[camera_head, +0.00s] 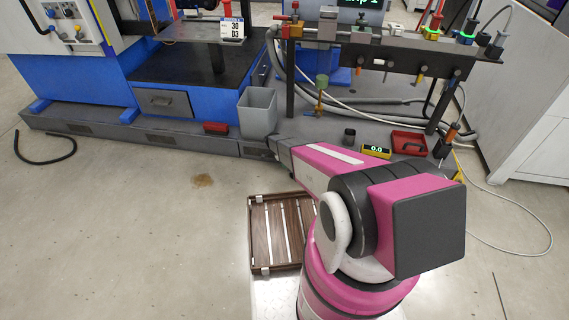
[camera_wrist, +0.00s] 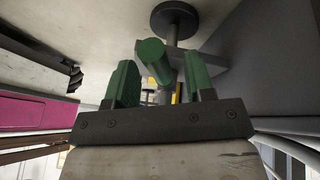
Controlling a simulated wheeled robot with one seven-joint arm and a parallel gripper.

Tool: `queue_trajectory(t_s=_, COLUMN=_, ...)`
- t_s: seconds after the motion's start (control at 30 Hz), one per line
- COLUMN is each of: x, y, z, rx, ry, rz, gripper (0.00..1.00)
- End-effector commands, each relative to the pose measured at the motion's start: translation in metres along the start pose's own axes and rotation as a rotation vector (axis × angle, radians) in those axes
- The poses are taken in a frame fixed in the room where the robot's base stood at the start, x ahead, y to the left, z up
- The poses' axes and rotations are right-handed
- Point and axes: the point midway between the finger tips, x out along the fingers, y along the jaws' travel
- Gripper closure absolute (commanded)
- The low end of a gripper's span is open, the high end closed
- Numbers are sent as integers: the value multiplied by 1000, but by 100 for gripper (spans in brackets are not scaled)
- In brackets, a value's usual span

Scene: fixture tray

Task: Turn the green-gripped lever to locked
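In the wrist view my gripper (camera_wrist: 163,80) has its two green fingers spread well apart. A green cylindrical grip (camera_wrist: 154,62) shows beyond and between the fingertips, nearer the left one, with no clear contact. Behind it are a grey bar and a dark round disc (camera_wrist: 176,17) on a short post. In the head view a green cylinder (camera_head: 322,82) with a yellow part below it hangs under the left of the bench rail; it may be the same grip. My gripper cannot be made out there. The locked mark cannot be read.
The fixture bench (camera_head: 378,54) carries several orange-tipped and coloured fittings, with hoses behind. A grey bin (camera_head: 258,112), a red tray (camera_head: 409,144), a yellow meter (camera_head: 376,152) and a black cup (camera_head: 349,135) stand below. A slatted wooden crate (camera_head: 256,235) is on the floor; the floor at left is mostly clear.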

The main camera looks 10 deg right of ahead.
Motion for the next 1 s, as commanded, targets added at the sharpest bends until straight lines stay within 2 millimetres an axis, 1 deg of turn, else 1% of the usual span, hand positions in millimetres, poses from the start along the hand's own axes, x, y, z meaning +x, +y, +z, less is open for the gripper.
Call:
queue_trajectory(t_s=0.17, x=-7, y=0, z=0, rx=-1, ry=0, rz=-1, gripper=52)
queue_trajectory(t_s=0.27, x=-16, y=0, z=0, rx=-1, ry=0, rz=-1, gripper=52)
queue_trajectory(t_s=0.37, x=-31, y=1, z=0, rx=-1, ry=0, rz=-1, gripper=52)
queue_trajectory(t_s=0.6, x=-76, y=1, z=0, rx=0, ry=0, rz=-1, gripper=52)
queue_trajectory(t_s=0.73, x=-97, y=1, z=0, rx=0, ry=0, rz=-1, gripper=52)
queue_trajectory(t_s=0.87, x=-107, y=0, z=0, rx=0, ry=0, rz=0, gripper=52)
queue_trajectory(t_s=1.0, x=-108, y=0, z=0, rx=0, ry=0, rz=0, gripper=52)
